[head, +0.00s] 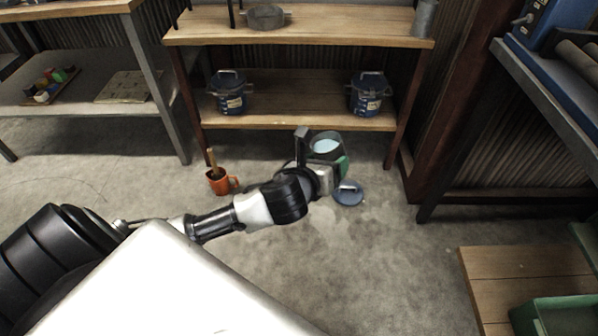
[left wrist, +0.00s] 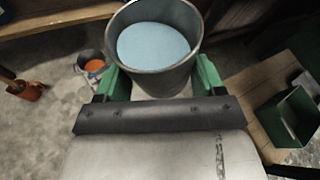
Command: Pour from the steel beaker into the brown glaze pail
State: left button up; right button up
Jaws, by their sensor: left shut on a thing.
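The steel beaker (head: 327,147) is in my left gripper (head: 332,166), roughly upright and above the floor, with pale blue liquid inside. In the left wrist view the beaker (left wrist: 157,50) sits between the two green fingers of the gripper (left wrist: 162,80), which is shut on it. A small open pail with orange-brown contents, which looks like the brown glaze pail (left wrist: 92,66), stands on the floor to the left of the beaker in that view. My right gripper is not in view.
Two lidded blue pails (head: 230,97) (head: 368,97) stand on the low shelf (head: 290,121) behind. A green crate (head: 555,315) is at lower right.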

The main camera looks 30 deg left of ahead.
pick_arm(q)
jog(key=shift+w+a+f, duration=0.25)
jog(key=shift+w+f, duration=0.05)
jog(key=shift+f, duration=0.15)
jog(key=shift+w+a+f+b, duration=0.3)
jog(key=shift+f+b, duration=0.1)
jog(key=shift+f, duration=0.1)
jog(key=shift+w+a+f+b, duration=0.3)
jog(key=shift+w+f, duration=0.15)
jog(key=shift+f, duration=0.25)
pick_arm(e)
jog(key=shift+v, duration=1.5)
pick_arm(q)
jog(key=shift+w+a+f+b, duration=0.3)
jog(key=shift+w+f, duration=0.05)
jog(key=shift+f, duration=0.25)
jog(key=shift+w+a+f+b, duration=0.3)
jog(key=shift+w+f, duration=0.05)
jog(key=shift+f, duration=0.2)
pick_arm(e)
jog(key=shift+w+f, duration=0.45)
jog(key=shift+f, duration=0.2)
